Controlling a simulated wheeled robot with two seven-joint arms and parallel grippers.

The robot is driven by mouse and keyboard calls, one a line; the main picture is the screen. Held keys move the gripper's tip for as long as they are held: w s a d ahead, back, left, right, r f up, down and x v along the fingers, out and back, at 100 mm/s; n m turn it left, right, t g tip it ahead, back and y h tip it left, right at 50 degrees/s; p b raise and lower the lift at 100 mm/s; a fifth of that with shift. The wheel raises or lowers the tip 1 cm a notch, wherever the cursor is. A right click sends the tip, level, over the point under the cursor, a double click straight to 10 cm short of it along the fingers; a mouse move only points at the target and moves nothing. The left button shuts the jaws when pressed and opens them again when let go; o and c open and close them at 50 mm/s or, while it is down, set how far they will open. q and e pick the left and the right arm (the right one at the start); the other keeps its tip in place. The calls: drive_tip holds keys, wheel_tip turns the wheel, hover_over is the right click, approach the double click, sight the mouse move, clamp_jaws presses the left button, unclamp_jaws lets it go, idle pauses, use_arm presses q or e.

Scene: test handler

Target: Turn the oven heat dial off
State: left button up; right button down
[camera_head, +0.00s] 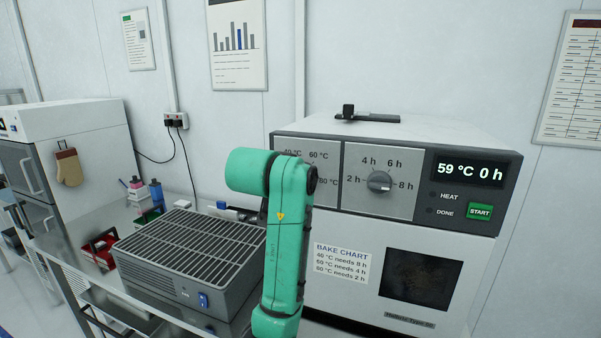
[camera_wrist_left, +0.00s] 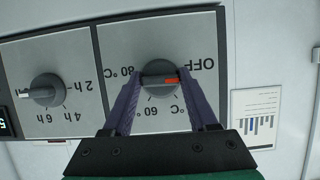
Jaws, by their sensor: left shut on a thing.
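The oven (camera_head: 460,215) stands at the right in the head view, its display (camera_head: 469,172) reading 59 °C 0 h. The heat dial (camera_wrist_left: 158,69) is grey with a red-orange pointer mark, upside down in the left wrist view. Its mark points right, toward the side with the OFF label (camera_wrist_left: 201,65). My left gripper (camera_wrist_left: 162,76) has its purple fingers shut on the dial, one on each side. In the head view my green arm hides the gripper and the dial; the dial panel (camera_head: 328,185) shows only partly. My right gripper is not seen.
The time dial (camera_head: 380,182) sits beside the heat panel; the green START button (camera_head: 480,211) is farther right. A grey vented box (camera_head: 190,255) stands left of my arm on the bench. A black device (camera_head: 366,115) lies on the oven top.

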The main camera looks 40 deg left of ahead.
use_arm(q)
drive_tip(key=shift+f+n+t+h+p, duration=0.1)
drive_tip(key=shift+n+t+h+p, duration=0.25)
drive_tip(key=shift+n+h, duration=0.55)
drive_tip(key=o, duration=1.4)
drive_tip(key=shift+c, duration=0.2)
